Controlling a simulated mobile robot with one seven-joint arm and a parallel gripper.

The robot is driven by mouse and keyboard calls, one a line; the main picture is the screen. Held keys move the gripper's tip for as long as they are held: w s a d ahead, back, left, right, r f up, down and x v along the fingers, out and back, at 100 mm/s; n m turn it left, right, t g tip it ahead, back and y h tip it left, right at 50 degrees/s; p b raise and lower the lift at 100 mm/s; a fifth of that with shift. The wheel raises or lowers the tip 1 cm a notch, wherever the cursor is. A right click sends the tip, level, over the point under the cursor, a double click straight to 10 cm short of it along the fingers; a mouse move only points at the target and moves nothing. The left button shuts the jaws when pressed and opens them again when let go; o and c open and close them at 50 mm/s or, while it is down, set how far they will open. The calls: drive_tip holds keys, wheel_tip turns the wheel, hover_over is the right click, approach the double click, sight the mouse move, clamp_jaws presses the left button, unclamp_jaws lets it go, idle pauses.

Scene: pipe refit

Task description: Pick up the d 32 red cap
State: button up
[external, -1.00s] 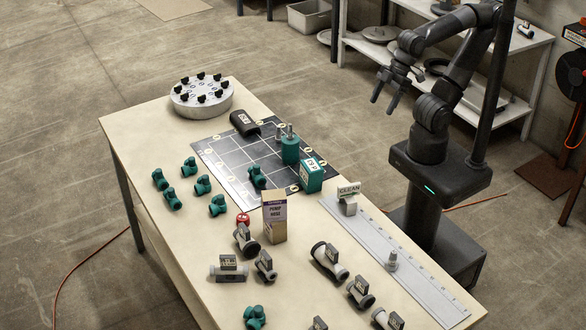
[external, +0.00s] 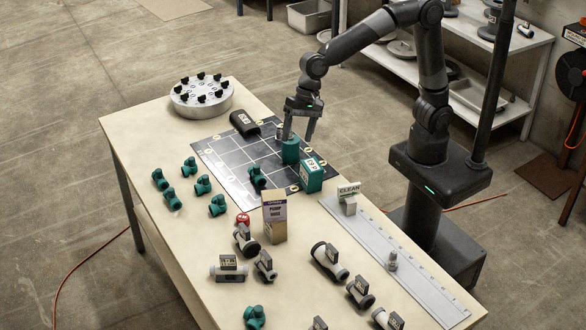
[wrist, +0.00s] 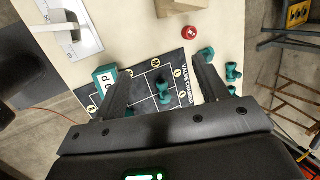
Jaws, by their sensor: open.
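In the wrist view the red cap (wrist: 190,32) lies on bare table near the top, beyond my fingertips. My gripper (external: 298,138) points down over the dark gridded mat by the tall teal block, well away from the cap.
The pump box (external: 274,218) stands beside the cap. A teal labelled block (external: 311,175) and the CLEAN sign (external: 349,197) stand to the right. Several teal fittings, one on the mat (external: 256,177), and grey valves (external: 329,260) surround the area. A round flange (external: 201,111) sits at the far end.

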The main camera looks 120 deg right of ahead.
drive_tip(key=w+d+f+m, duration=0.2)
drive_tip(key=w+f+m, duration=0.3)
drive_tip(key=w+f, duration=0.25)
drive_tip(key=m, duration=0.6)
approach(242, 216)
drive_tip(key=shift+y, duration=0.4)
drive_tip(key=x, duration=0.9)
drive_tip(key=shift+w+d+f, duration=0.1)
drive_tip(key=shift+f, duration=0.25)
drive_tip(key=shift+c, duration=0.2)
drive_tip(key=c, duration=1)
drive_tip(key=shift+r, duration=0.15)
